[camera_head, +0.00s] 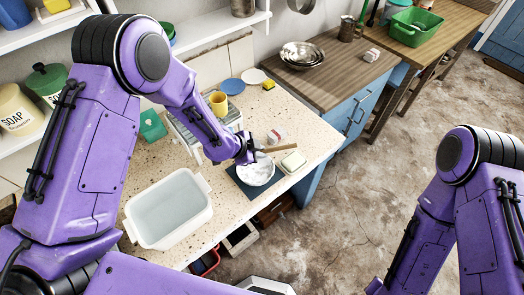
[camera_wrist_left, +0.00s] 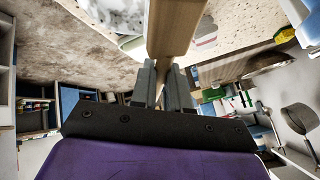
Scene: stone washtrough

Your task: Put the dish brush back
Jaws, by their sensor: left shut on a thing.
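My left gripper (camera_head: 249,152) is over the dark mat at the right part of the stone counter, just above a white bowl (camera_head: 257,174). It is shut on the wooden handle of the dish brush (camera_head: 282,147), which sticks out to the right of the jaws. In the left wrist view the pale wooden handle (camera_wrist_left: 176,28) stands between the two fingers (camera_wrist_left: 166,85). The brush head cannot be made out. My right arm shows at the right edge, but its gripper is out of view.
A white basin of water (camera_head: 168,208) stands left of the mat (camera_head: 241,184). A soap dish (camera_head: 293,161) and a small pink-and-white thing (camera_head: 275,136) are close by. A yellow mug (camera_head: 218,102) stands behind the forearm.

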